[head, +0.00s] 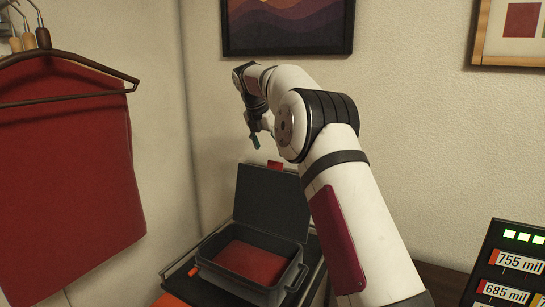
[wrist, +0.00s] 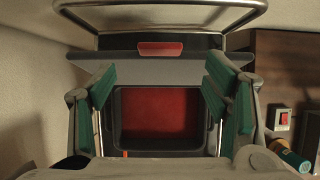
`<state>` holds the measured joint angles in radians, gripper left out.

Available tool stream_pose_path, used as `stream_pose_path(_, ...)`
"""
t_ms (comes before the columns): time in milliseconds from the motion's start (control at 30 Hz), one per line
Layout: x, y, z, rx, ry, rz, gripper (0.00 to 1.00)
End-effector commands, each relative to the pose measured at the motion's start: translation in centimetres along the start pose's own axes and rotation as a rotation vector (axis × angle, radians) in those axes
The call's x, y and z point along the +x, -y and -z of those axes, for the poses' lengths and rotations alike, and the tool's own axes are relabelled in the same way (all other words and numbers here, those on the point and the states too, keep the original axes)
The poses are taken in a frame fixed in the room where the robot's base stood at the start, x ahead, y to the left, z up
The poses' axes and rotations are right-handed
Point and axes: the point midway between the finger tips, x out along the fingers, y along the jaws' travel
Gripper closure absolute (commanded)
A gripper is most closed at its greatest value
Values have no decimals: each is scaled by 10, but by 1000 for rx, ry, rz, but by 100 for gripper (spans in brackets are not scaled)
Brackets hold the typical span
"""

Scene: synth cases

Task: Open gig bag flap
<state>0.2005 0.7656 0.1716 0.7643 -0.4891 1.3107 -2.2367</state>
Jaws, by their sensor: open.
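A dark grey open case (head: 207,262) with a red inside stands low in the head view; I take it for the gig bag. Its flap, a grey lid (head: 258,205), stands upright at the back, with a red tab (head: 275,165) on its top edge. In the wrist view the red inside (wrist: 160,120) shows between my fingers, and the red tab (wrist: 160,48) is beyond them. My gripper (head: 257,140), with teal finger pads, is above the lid near the tab. In the wrist view my gripper (wrist: 162,90) is open and empty.
A red cloth (head: 70,150) hangs at the left. A panel with green lights (head: 515,265) stands at the right. The wall is close behind the lid. In the wrist view a red switch (wrist: 282,120) and a bluish cylinder (wrist: 292,157) are at the right.

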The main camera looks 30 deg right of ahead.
Motion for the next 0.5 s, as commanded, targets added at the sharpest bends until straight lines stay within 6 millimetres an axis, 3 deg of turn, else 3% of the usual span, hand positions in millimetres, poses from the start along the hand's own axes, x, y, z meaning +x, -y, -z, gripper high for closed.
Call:
stream_pose_path(200, -38, 0, -1, 1, 3, -2, 30)
stream_pose_path(500, -54, 1, -1, 1, 1, 1, 30)
